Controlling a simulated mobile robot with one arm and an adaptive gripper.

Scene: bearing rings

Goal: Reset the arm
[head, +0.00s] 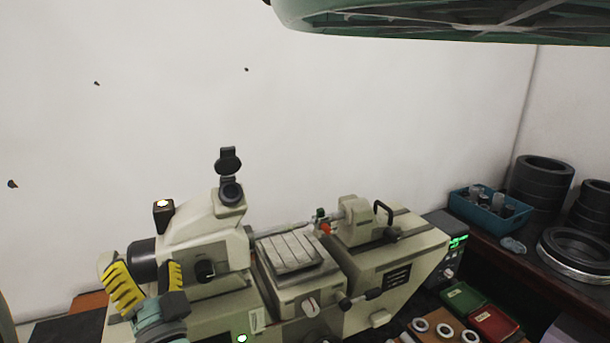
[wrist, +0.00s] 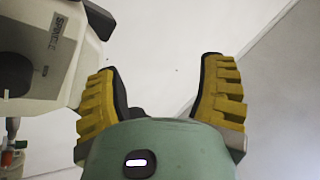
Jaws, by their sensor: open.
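My gripper (head: 146,284) is at the lower left of the head view, in front of the left end of the beige measuring machine (head: 205,245). Its two yellow ribbed fingers stand apart with nothing between them. In the wrist view my gripper (wrist: 157,95) is also spread open, with only pale wall between the fingers. The beige machine head (wrist: 50,50) shows at the upper left of the wrist view, close to the left finger. I cannot tell the exact gap between them.
Several bearing rings (head: 445,330) lie at the lower right beside a green box (head: 463,299) and a red box (head: 494,326). A blue bin (head: 490,212) and stacked black rings (head: 541,185) stand on the right. Open space lies above the machine, before the white wall (head: 130,100).

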